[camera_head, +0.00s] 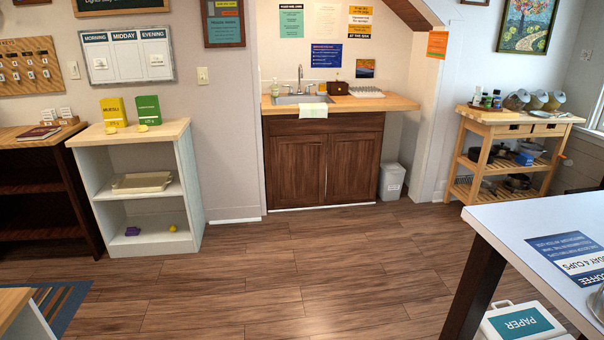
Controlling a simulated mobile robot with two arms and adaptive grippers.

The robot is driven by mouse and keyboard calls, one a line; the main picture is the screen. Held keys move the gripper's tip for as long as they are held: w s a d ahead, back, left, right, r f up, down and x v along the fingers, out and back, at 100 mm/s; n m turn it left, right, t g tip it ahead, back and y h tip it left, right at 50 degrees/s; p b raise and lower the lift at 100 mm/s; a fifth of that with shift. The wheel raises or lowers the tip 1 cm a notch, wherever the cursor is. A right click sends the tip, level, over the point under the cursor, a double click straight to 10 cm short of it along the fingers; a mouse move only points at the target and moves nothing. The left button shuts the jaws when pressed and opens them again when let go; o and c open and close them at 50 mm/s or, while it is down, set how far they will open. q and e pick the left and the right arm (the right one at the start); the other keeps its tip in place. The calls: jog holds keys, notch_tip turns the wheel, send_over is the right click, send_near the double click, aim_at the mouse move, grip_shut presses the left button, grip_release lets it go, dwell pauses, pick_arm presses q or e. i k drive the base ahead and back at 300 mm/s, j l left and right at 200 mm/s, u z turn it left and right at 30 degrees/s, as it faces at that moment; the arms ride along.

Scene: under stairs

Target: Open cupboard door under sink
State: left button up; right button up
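The sink cupboard stands against the far wall in an alcove, under a wooden counter (390,103) with a sink (303,99) and tap. It is dark brown wood with two doors side by side, a left door (297,172) and a right door (355,167). Both doors look shut, meeting at a middle seam. A white towel (314,110) hangs over the counter's front edge, above the doors. Any door handles are too small to make out. Neither of my grippers shows in the head view.
Open wooden floor (290,265) lies before the cupboard. A white shelf unit (190,190) stands left, a grey bin (392,182) and wooden trolley (509,150) right. A white table (530,215) fills the near right, with a PAPER box (520,322) below.

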aim_at(298, 162)
jog(key=i+j+u, duration=0.1)
jog(key=i+u, duration=0.25)
jog(key=i, duration=0.65)
jog(key=i+j, duration=0.15)
jog(key=i, duration=3.2)
jog(key=j+u, duration=0.05)
jog(key=j, duration=0.05)
